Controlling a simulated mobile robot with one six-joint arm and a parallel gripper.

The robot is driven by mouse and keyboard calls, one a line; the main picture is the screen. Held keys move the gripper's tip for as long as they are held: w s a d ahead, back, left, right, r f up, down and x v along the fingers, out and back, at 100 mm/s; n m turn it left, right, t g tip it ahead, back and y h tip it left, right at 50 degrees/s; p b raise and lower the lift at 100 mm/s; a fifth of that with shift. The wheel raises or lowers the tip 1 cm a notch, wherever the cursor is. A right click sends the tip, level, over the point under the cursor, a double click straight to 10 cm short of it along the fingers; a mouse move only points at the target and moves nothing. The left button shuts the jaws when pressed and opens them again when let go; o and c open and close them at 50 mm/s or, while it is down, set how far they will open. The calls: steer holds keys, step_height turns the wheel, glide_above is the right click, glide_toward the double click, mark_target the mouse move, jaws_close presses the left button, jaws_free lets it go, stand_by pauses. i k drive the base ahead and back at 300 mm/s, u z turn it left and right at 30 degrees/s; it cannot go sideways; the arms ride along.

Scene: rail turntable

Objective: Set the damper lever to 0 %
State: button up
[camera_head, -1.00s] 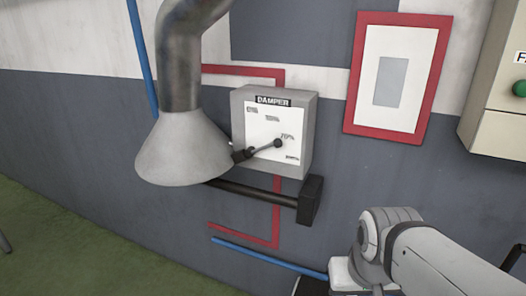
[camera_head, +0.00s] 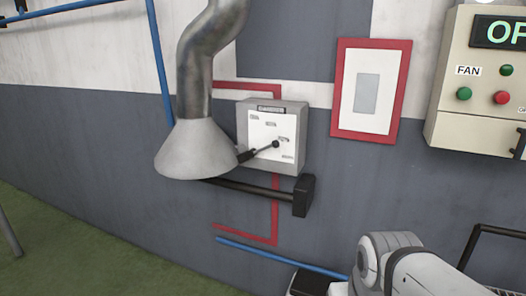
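The damper box (camera_head: 297,160) is a grey box with a white face on the wall, left of centre. The knob lies close to the third label from the top, which looked like 70 % in the earlier frame. The 0 % label (camera_head: 255,117) is at the upper left of the face. My gripper is not in view; only part of my arm shows at the lower right, apart from the box.
A grey metal hood and duct (camera_head: 196,150) hang just left of the box, close to the hub. A dark bar with a black end block (camera_head: 304,196) sticks out below. A red-framed panel (camera_head: 340,90) and a fan control box (camera_head: 450,137) are to the right.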

mark_target(244, 156)
steer(key=z, duration=0.15)
steer(key=i, duration=0.9)
steer(key=u, duration=0.05)
